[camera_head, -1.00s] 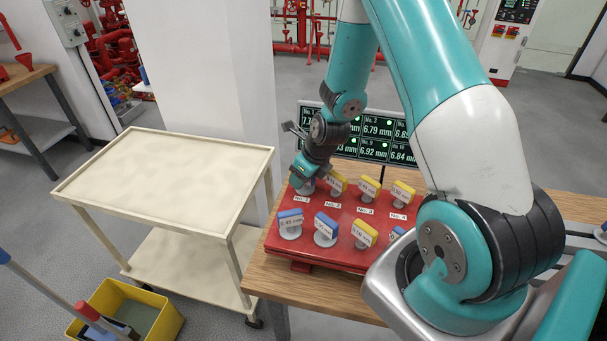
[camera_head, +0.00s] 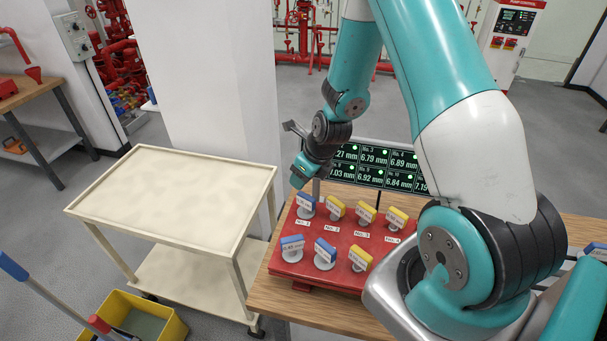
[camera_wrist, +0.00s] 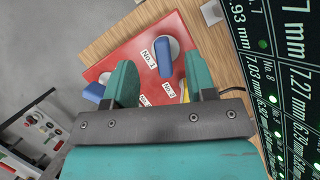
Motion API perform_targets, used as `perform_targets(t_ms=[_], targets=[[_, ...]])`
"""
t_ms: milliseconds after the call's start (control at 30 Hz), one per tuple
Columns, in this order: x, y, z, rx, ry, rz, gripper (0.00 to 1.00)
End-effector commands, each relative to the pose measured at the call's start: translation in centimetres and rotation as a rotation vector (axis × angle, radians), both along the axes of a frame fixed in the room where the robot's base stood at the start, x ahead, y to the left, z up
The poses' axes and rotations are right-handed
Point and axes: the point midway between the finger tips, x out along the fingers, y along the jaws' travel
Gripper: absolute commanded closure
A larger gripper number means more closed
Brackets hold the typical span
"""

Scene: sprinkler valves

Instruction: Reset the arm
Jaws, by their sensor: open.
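My gripper (camera_head: 299,172) is above the back left corner of the red valve board (camera_head: 276,262), seen in the head view. In the wrist view its two teal fingers (camera_wrist: 160,85) are spread apart, with nothing between them held. A blue-handled valve (camera_wrist: 164,56) by the No. 1 label lies beyond the fingertips. The same valve shows below my gripper in the head view (camera_head: 306,205). Other valves with blue handles (camera_head: 325,250) and yellow handles (camera_head: 360,258) stand on the board in two rows. My arm hides the board's right part.
A display with green-lit mm readings (camera_head: 372,165) stands behind the board, close to my gripper. The board is on a wooden table (camera_head: 330,312). An empty cream cart (camera_head: 175,200) stands to the left. A yellow bucket (camera_head: 165,325) is on the floor.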

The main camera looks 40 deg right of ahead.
Motion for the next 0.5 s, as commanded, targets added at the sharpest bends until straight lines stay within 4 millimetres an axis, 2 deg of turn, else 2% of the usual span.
perform_targets(t_ms=[333,433,500], targets=[[0.1,0.4,0.2,-0.009,-0.006,0.037,0.49],[0.1,2.1,1.2,-0.043,-0.022,0.195,0.49],[-0.1,4.2,2.5,-0.083,-0.044,0.394,0.49]])
